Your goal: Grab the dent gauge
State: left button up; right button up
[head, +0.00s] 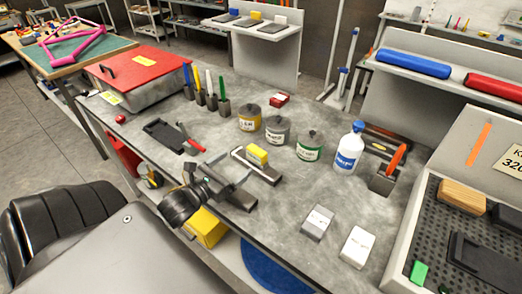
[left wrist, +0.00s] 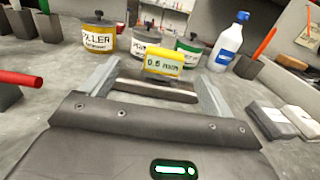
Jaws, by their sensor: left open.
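The dent gauge appears to be the dark bar with a yellow block (head: 257,154) on the grey table. The block's label reads about 0.5 mm in the left wrist view (left wrist: 163,63). My left gripper (head: 253,168) is open at the near side of the gauge. In the left wrist view, the fingers of the left gripper (left wrist: 155,74) stand on either side of the dark bar, with the yellow block beyond it. I cannot tell whether a finger touches it. My right gripper is not in view.
Behind the gauge stand labelled cans (head: 278,130) and a white-blue bottle (head: 349,148). A dark tray (head: 163,136) and red-handled tool (head: 189,138) lie left. Grey (head: 317,222) and white (head: 356,246) blocks lie right. The table between is clear.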

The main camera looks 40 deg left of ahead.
aim_at(253, 152)
pick_arm(q)
jog(key=shift+w+d+r, duration=0.2)
jog(key=shift+w+r, duration=0.05)
jog(key=shift+w, duration=0.1)
jog(key=shift+h, duration=0.3)
jog(key=w, duration=0.2)
jog(key=w+d+p, duration=0.1)
jog(key=w, duration=0.2)
jog(key=shift+w+d+f, duration=0.1)
jog(key=shift+w, duration=0.2)
jog(key=w+p, duration=0.2)
jog(key=w, duration=0.2)
jog(key=shift+w, duration=0.25)
jog(key=shift+w+f, duration=0.15)
jog(key=shift+w, duration=0.2)
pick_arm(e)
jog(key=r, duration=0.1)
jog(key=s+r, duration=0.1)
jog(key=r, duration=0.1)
pick_arm(q)
jog(key=c, duration=1.3)
jog(key=shift+o, duration=0.2)
jog(key=shift+r, duration=0.2)
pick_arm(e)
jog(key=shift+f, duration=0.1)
